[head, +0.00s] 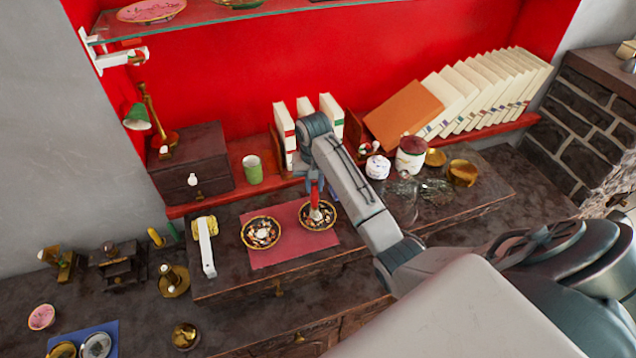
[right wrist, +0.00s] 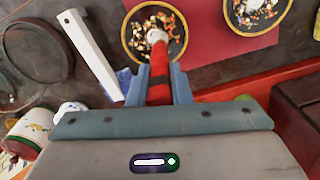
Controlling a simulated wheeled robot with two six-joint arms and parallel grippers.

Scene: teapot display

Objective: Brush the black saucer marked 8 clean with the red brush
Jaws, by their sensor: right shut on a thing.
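Two dark saucers with gold rims lie side by side on a red mat (head: 285,257), the left saucer (head: 248,246) and the right saucer (head: 304,226). Both hold pale, brown and orange bits. I cannot read a number on either. My right gripper (head: 315,182) is shut on the red brush (head: 315,195), which points down over the right saucer. In the right wrist view the brush (right wrist: 159,65) sits between the fingers. Its pale bristles are at that saucer's (right wrist: 127,40) bits; touching is hard to tell. The other saucer (right wrist: 229,22) is apart from it. My left gripper is out of view.
A white bar (head: 207,250) lies left of the mat, near a yellow item (head: 204,224). A green cup (head: 252,169) and white books (head: 284,127) stand behind. A white jar with red lid (head: 411,158) and brass bowl (head: 463,172) stand right. Another white bar (right wrist: 90,50) shows in the wrist view.

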